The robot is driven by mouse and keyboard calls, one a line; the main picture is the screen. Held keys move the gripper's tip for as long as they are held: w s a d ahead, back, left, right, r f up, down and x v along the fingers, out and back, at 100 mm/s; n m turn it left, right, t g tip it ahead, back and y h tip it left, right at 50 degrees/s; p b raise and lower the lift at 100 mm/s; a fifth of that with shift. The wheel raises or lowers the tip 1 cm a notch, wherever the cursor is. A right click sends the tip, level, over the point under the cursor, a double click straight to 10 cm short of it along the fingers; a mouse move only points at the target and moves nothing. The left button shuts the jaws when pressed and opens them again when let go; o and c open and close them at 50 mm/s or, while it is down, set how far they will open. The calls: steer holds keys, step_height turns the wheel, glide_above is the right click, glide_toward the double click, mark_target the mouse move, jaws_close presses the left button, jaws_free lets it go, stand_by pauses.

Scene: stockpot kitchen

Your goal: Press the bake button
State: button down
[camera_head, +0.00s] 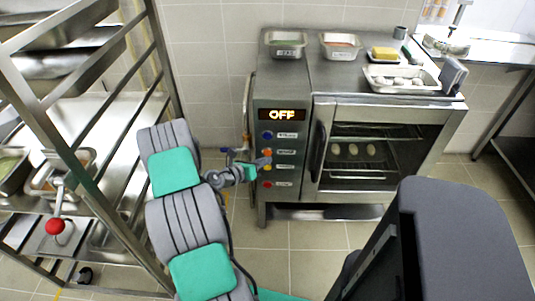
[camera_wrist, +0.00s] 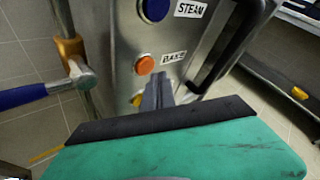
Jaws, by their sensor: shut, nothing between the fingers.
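The oven (camera_head: 350,107) has a steel control panel on its left side with a lit display (camera_head: 282,115) reading OFF. In the wrist view the orange button (camera_wrist: 145,64) has a BAKE label (camera_wrist: 173,57) to its right; it also shows in the head view (camera_head: 266,153). My gripper (camera_wrist: 158,82) is shut and empty, its tips just right of and below the orange button. In the head view my gripper (camera_head: 262,162) is at the panel, close to the orange and yellow buttons. I cannot tell whether the tips touch the panel.
A blue button (camera_wrist: 154,8) marked STEAM is above and a yellow button (camera_wrist: 137,100) is below. A red button (camera_head: 267,184) is lowest. The oven door handle (camera_head: 318,150) stands out right of the panel. A steel rack (camera_head: 165,60) is on the left.

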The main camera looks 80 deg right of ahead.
steer(key=shift+d, duration=0.1)
steer(key=shift+d, duration=0.35)
steer(key=shift+w+d, duration=0.2)
steer(key=shift+d, duration=0.2)
stand_by(0.6)
steer(key=shift+s+a+p, duration=0.2)
steer(key=shift+a+p, duration=0.1)
steer(key=shift+a, duration=0.55)
steer(key=a+p, duration=0.1)
steer(key=a, duration=0.1)
steer(key=s+a+p, duration=0.1)
steer(key=a, duration=0.2)
steer(key=shift+d, duration=0.1)
stand_by(0.7)
